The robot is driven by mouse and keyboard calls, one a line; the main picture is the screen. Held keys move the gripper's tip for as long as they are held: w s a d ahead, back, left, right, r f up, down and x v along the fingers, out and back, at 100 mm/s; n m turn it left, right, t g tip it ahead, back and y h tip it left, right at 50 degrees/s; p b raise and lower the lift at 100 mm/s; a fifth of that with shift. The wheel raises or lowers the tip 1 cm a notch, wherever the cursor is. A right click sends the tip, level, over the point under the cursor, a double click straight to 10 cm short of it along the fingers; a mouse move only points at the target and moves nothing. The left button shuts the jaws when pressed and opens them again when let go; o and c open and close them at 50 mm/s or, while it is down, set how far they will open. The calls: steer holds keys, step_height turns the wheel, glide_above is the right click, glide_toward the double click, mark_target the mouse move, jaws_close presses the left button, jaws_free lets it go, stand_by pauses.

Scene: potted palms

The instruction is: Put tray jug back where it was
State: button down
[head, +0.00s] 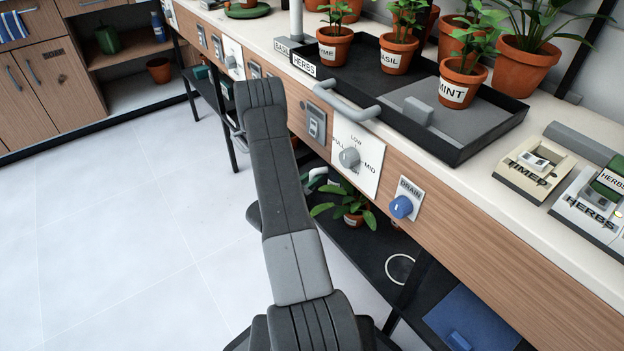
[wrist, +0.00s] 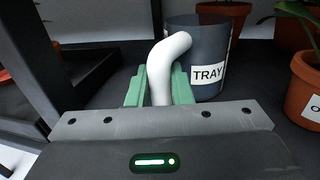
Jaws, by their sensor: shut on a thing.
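The tray jug (wrist: 200,60) is a dark grey-blue jug with a white "TRAY" label and a thick white curved handle (wrist: 165,60). In the wrist view it looks upright, standing on or just above a dark surface; I cannot tell which. My gripper (wrist: 160,85), with green fingers, is shut around the handle. In the head view, a bit of white handle (head: 318,173) and green finger show under the counter, beside my arm. Most of the jug and gripper is hidden there by my arm and the counter.
A potted plant (head: 352,219) stands on the dark lower shelf, close to the jug. A white ring (head: 400,268) marks a bare part of that shelf. A blue panel (head: 470,318) lies farther right. A labelled terracotta pot (wrist: 304,90) is right of the jug. Dark table legs (head: 408,282) frame the shelf.

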steer(key=c, duration=1.3)
jaws_free()
steer(key=shift+r, duration=0.1)
steer(key=p+v, duration=0.3)
steer(key=v, duration=0.9)
